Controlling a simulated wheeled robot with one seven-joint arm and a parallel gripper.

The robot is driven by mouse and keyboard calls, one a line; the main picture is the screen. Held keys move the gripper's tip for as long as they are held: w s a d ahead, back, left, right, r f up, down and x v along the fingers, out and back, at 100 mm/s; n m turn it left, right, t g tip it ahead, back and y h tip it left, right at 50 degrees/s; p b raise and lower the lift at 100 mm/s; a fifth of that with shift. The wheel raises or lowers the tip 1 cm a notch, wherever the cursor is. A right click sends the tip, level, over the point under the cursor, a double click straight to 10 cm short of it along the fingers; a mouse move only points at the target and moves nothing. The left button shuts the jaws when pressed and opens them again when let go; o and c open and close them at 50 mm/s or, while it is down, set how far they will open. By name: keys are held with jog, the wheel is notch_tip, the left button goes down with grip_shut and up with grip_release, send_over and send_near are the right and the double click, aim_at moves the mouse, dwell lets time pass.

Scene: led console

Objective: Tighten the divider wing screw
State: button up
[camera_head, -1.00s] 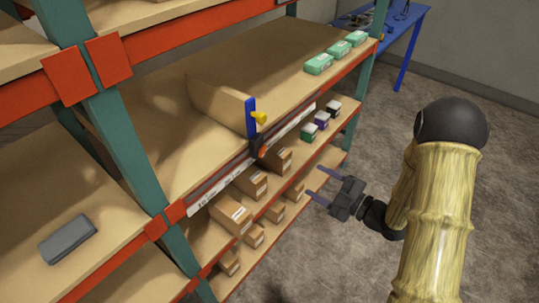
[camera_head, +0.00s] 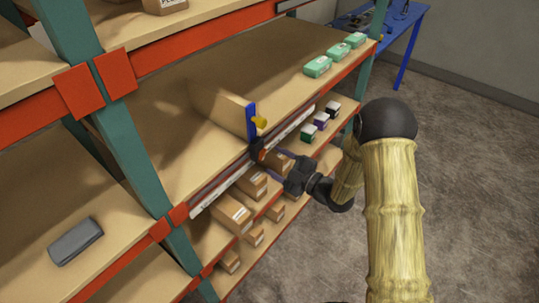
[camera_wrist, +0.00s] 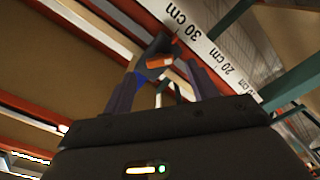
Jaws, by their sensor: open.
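The divider (camera_head: 222,107) is a tan panel standing upright on the middle shelf. Below the post, a black clamp (camera_head: 255,147) with an orange part (camera_head: 262,155) sits at the shelf edge. In the wrist view the orange part (camera_wrist: 160,61) shows beyond and between the fingertips; contact is unclear.
A white ruler strip (camera_wrist: 215,52) runs along the shelf's front edge, close to my fingers. Cardboard boxes (camera_head: 233,213) fill the shelf below. Green boxes (camera_head: 318,66) stand at the far end of the middle shelf. A grey case (camera_head: 75,241) lies at left. The floor at right is clear.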

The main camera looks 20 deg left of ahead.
aim_at(263, 154)
jog(key=shift+x, duration=1.65)
jog(key=c, duration=1)
jog(key=shift+f+m, duration=0.1)
jog(key=shift+m, duration=0.2)
jog(key=m+b, duration=0.2)
jog(key=m, duration=0.7)
jog(key=shift+f+m, duration=0.15)
jog(key=shift+m, duration=0.25)
jog(key=shift+s, duration=0.1)
